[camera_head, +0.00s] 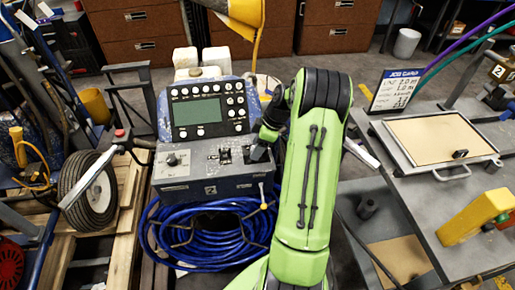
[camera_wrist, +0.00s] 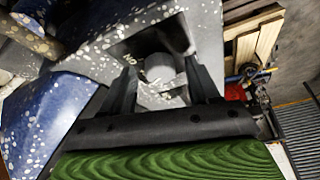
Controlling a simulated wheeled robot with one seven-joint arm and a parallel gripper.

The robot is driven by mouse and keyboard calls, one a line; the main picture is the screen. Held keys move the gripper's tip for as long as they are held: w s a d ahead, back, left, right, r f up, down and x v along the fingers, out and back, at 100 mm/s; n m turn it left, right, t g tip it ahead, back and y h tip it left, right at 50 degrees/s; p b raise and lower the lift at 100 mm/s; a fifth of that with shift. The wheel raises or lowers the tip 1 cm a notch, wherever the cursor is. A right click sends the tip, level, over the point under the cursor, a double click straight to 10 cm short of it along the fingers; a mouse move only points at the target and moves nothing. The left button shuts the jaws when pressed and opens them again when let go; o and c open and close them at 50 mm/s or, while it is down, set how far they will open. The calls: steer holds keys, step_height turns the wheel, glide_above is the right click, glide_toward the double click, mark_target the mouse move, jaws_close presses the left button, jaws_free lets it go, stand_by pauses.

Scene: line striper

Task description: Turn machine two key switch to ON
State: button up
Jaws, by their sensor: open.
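Machine two is the speckled console with a screen panel (camera_head: 205,110) and a grey lower box (camera_head: 212,184) marked 2. In the wrist view a grey round knob (camera_wrist: 159,68), seemingly the key switch, sits in a dark square recess with small pale lettering beside it. My gripper (camera_wrist: 160,85) is open, with one finger on each side of the knob; whether they touch it I cannot tell. In the head view my gripper (camera_head: 257,154) is at the right end of the lower box and hides the switch there. The knob's setting is not clear.
Another knob (camera_head: 172,160) and small levers (camera_head: 225,155) are on the box's top. A blue hose coil (camera_head: 205,235) hangs below. A wheel (camera_head: 90,190) and wooden pallet (camera_head: 125,200) are left. A metal table (camera_head: 420,200) with a yellow object (camera_head: 472,218) is right.

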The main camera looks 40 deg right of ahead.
steer(key=shift+c, duration=0.4)
steer(key=c, duration=1)
steer(key=shift+o, duration=0.2)
steer(key=m, duration=0.2)
steer(key=m+h+b, duration=0.1)
steer(key=m, duration=0.1)
steer(key=m+t+h, duration=0.1)
steer(key=shift+a+m+b, duration=0.25)
steer(key=shift+m+b, duration=0.15)
steer(key=m+h+b, duration=0.1)
steer(key=m+h, duration=0.1)
steer(key=m, duration=0.3)
steer(key=shift+a+m, duration=0.15)
steer(key=shift+m, duration=0.55)
steer(key=o, duration=1)
